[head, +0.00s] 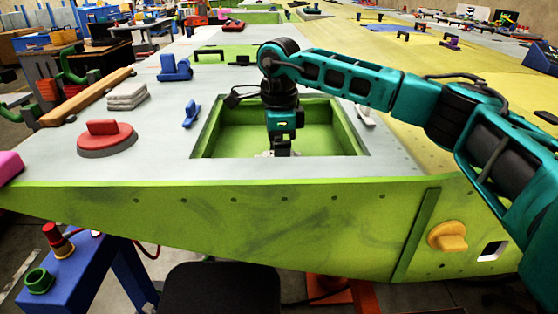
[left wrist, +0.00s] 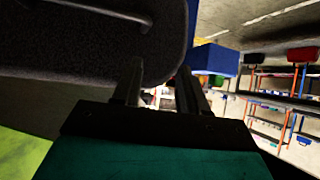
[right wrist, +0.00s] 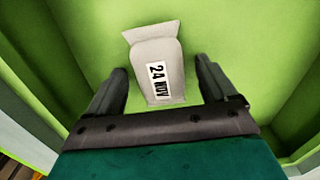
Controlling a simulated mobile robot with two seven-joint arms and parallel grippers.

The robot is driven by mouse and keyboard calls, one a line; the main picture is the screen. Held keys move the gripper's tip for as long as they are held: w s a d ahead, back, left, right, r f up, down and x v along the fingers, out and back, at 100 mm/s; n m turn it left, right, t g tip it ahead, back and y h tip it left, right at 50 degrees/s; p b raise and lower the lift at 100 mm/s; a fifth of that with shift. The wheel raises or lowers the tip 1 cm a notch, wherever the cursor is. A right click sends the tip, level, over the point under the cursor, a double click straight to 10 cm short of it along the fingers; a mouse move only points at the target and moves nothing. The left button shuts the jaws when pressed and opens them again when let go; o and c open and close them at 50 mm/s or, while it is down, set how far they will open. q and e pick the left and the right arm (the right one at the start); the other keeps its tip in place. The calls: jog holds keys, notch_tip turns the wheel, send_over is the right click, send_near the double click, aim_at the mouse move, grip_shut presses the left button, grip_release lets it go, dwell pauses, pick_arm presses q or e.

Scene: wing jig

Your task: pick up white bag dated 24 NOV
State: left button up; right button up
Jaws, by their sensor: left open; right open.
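The white bag (right wrist: 158,62) lies on the floor of a green recess, and its label reads 24 NOV in the right wrist view. My right gripper (right wrist: 158,88) is open, with its fingers on either side of the bag's near end and not closed on it. In the head view the right gripper (head: 280,152) points down into the recess (head: 236,130), and the bag is mostly hidden behind it. My left gripper (left wrist: 158,90) is open and empty in the left wrist view, beside a dark padded surface. It does not show in the head view.
The recess walls (right wrist: 268,50) stand close around my right gripper. A red round piece (head: 106,138), stacked grey-white bags (head: 127,96), a small blue piece (head: 192,114) and a blue clamp (head: 174,68) lie on the grey surface to the left. A white item (head: 365,116) lies right of the recess.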

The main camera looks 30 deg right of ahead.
jog(key=shift+f, duration=0.1)
jog(key=c, duration=1)
jog(key=shift+c, duration=0.4)
